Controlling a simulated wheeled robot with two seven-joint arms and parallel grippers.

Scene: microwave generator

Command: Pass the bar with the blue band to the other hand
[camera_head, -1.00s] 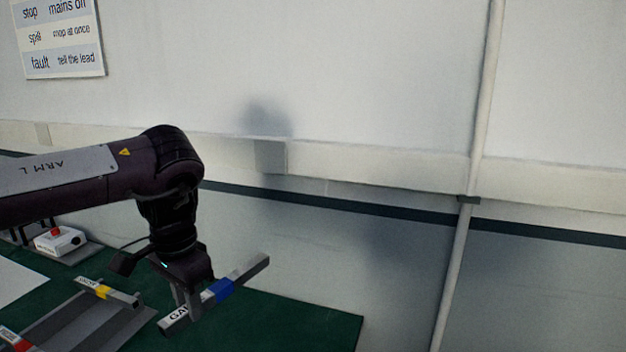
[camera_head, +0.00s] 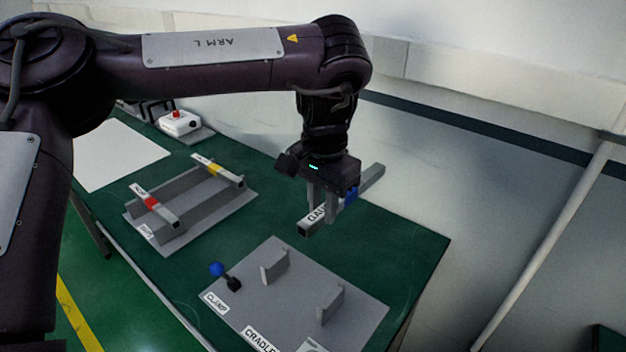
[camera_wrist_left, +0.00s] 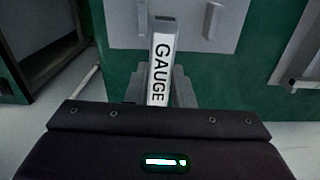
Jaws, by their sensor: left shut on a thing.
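The bar with the blue band (camera_head: 371,178) is a grey square bar with a white "GAUGE" label at its near end. The blue band (camera_head: 351,193) is partly hidden by a finger. My left gripper (camera_head: 322,212) is shut on the bar and holds it in the air over the green table, beyond the cradle plate. In the left wrist view the bar's labelled end (camera_wrist_left: 161,70) points away between the fingers (camera_wrist_left: 160,98). My right gripper is in neither view.
A grey cradle plate (camera_head: 255,300) with two uprights and a blue-knobbed clamp (camera_head: 217,269) lies below. Left of it, a rack (camera_head: 190,222) bears a red-banded bar (camera_head: 155,205) and a yellow-banded bar (camera_head: 215,170). A white box with a red button (camera_head: 179,122) stands behind.

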